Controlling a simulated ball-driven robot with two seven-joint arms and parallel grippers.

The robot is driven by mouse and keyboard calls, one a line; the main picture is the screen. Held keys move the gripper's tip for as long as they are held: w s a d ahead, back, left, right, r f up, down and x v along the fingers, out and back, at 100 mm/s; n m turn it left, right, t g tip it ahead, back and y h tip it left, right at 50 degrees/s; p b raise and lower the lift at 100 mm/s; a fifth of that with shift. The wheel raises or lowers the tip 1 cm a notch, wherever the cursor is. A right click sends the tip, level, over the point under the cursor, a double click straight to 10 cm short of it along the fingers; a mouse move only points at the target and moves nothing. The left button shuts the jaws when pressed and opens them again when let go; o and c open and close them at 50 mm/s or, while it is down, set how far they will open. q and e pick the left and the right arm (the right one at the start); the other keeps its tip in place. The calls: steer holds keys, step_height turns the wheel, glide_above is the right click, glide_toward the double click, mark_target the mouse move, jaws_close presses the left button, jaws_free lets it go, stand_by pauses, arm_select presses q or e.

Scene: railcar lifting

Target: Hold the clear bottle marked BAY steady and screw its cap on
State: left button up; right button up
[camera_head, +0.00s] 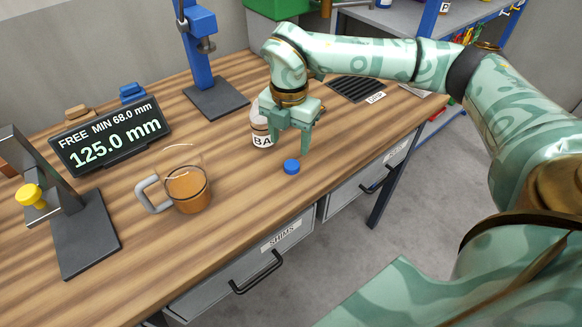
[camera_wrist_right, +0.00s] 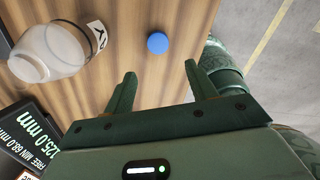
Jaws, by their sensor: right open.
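My right gripper (camera_head: 292,147) is open and empty, fingers pointing down, above the bench close to the cap and bottle. My left gripper is not in view.
A glass mug (camera_head: 188,190) with amber contents stands left of the bottle. The bench's front edge is close to the cap.

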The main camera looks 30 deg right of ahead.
mark_target(291, 166)
steer(key=shift+f, duration=1.7)
steer(key=f, duration=0.1)
steer(key=f+b, duration=0.1)
steer(key=f, duration=0.1)
steer(key=f+b, duration=0.1)
steer(key=f, duration=0.1)
steer(key=shift+w+d+f, duration=0.15)
steer(key=shift+w+d, duration=0.05)
steer(key=shift+d, duration=0.1)
steer(key=c, duration=1.1)
